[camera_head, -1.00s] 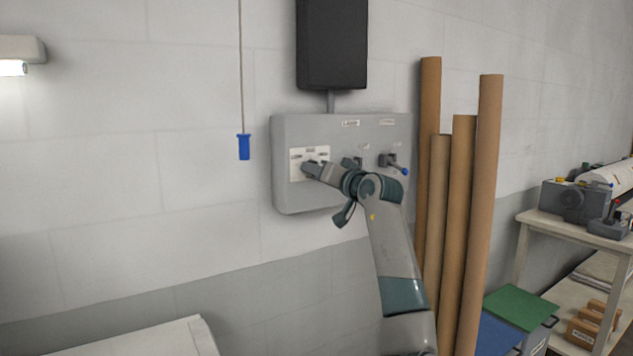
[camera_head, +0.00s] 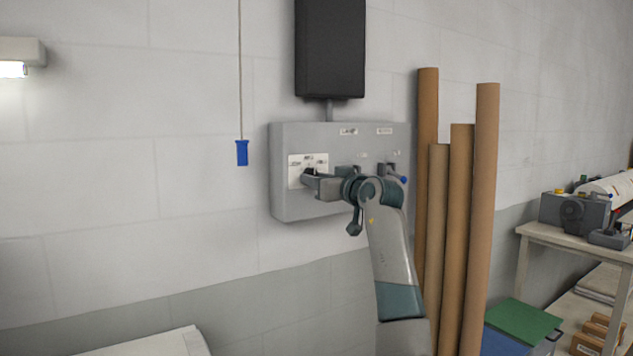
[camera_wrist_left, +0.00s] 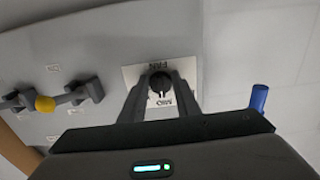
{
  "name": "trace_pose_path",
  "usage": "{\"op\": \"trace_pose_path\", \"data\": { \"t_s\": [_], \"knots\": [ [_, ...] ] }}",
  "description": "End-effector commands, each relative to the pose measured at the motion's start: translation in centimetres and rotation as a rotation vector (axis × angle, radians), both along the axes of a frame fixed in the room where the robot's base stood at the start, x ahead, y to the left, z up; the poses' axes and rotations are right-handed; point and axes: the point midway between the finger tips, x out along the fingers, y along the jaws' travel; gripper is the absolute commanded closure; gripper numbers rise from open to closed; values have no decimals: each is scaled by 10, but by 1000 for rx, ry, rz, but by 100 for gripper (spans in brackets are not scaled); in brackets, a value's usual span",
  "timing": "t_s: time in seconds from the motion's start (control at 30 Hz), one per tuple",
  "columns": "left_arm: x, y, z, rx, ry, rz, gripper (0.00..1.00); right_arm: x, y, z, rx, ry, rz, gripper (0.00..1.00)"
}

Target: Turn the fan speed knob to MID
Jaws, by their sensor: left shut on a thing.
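The fan speed knob (camera_wrist_left: 160,82) is a dark round knob on a white label plate (camera_wrist_left: 190,68), which is marked FAN on one side and MID on the opposite side. The plate (camera_head: 295,163) sits on the left part of a grey wall panel (camera_head: 290,207). My left gripper (camera_head: 308,179) is at the plate, with its fingers on both sides of the knob, shut on it. In the left wrist view the gripper (camera_wrist_left: 160,92) straddles the knob, and a small pale mark shows on the knob's MID side. The fingers mostly hide the knob in the head view. My right gripper is not in view.
A lever with a blue tip (camera_head: 403,179) sticks out at the panel's right. A blue pull handle (camera_head: 242,152) hangs left of the panel. Tall brown tubes (camera_head: 460,220) stand to the right.

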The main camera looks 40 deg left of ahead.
Motion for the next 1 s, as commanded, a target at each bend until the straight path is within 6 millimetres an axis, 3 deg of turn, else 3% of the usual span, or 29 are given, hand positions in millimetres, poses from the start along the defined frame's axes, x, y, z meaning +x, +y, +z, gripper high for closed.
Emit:
{"op": "trace_pose_path", "data": {
  "t_s": [0.17,0.2,0.27,0.73,1.0],
  "knots": [
    [0,0,-1,-3,2,0,93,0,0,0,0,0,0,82],
    [0,0,-1,-1,2,0,64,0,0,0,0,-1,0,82],
    [0,0,-1,-1,2,0,53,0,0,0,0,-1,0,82],
    [-1,-6,-1,1,2,-1,53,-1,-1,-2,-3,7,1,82],
    [-10,-38,-2,1,1,-2,53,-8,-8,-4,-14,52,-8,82]
  ]
}}
